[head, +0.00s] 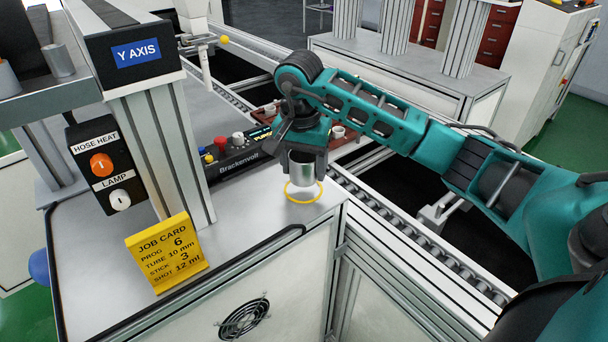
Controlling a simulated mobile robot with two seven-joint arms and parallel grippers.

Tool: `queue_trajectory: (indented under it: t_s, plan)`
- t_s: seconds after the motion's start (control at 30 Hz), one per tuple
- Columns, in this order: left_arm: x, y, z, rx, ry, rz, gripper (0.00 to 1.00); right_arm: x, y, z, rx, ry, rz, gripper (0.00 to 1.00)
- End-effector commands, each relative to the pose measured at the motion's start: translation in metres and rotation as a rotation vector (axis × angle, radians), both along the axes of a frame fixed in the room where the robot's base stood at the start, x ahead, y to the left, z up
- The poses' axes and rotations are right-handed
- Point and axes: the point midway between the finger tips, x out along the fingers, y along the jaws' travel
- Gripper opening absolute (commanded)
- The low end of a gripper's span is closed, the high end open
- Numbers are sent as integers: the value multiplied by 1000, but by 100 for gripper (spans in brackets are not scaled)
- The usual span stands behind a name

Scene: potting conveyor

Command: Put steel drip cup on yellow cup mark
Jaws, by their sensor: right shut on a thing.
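The steel drip cup (301,169) is a small shiny metal cup, upright, at the right end of the grey bench top. The yellow cup mark (304,192) is a thin yellow ring on the bench near its corner. The cup appears over the ring and hides its far part; I cannot tell whether the cup touches the bench. My right gripper (301,152) comes down from above and is shut on the cup's upper part. My left gripper is not in view.
A yellow job card (166,253) stands at the bench's front. A control panel (236,157) with buttons sits behind the cup. A metal post (160,150) rises to the left. The roller conveyor (425,245) runs past the bench's right edge. Bare bench lies between card and ring.

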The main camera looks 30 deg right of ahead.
Motion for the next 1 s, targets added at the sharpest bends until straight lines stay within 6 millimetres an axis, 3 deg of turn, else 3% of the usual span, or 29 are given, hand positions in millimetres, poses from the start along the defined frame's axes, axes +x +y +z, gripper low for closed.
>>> queue_trajectory:
  t_s: [0.13, 0.53, 0.57, 0.8, 1.0]
  plan:
    - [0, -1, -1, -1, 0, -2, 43, 0, 0, -24, 1, 2, -1, 32]
    - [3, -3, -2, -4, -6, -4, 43, 0, 0, -31, -1, -1, 0, 32]
    - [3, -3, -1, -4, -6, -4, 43, 0, 0, -30, -1, -1, 0, 65]
    - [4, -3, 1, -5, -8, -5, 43, 0, 0, -29, -1, 1, 0, 88]
    - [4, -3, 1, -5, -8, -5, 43, 0, 0, -29, 0, 0, 0, 89]
